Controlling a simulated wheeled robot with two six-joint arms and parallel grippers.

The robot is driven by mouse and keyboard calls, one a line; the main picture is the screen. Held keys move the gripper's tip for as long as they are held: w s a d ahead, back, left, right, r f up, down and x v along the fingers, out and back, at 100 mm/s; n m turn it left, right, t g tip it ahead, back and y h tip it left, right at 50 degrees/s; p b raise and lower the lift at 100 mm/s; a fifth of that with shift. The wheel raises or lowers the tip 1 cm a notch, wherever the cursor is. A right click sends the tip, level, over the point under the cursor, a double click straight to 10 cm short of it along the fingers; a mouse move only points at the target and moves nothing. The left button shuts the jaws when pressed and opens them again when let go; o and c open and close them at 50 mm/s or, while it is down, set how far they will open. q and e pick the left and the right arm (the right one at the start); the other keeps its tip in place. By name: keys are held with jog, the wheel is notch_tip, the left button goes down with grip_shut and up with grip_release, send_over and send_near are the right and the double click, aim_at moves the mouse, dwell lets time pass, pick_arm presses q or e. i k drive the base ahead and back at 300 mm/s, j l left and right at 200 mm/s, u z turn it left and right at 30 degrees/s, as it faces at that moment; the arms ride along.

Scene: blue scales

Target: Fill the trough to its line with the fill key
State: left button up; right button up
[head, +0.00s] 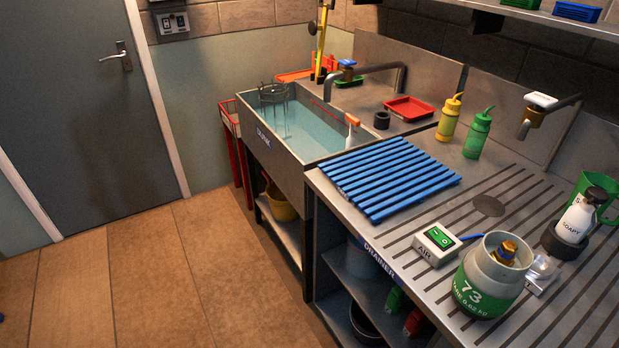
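The trough (270,148) is a grey metal basin with a blue label on its front, left of the ribbed drainer. Pale blue-green water (305,135) stands in it, below the rim. A thin reddish line shows along its far inner wall, above the water. A wire stand (273,95) is at its left end, and an orange-topped white item (352,125) is at its right end. A tap (370,70) with a blue top reaches over the back edge; I cannot tell if that top is the fill key. Neither gripper is in view.
A blue slatted rack (385,177) lies right of the trough. A green-switched box (437,242), a grey canister (490,280) and a soap bottle (577,218) stand on the drainer (540,195). A red tray (409,108) lies behind. Open floor (150,285) is at left.

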aim_at(347, 63)
jog(key=i+j, duration=1.55)
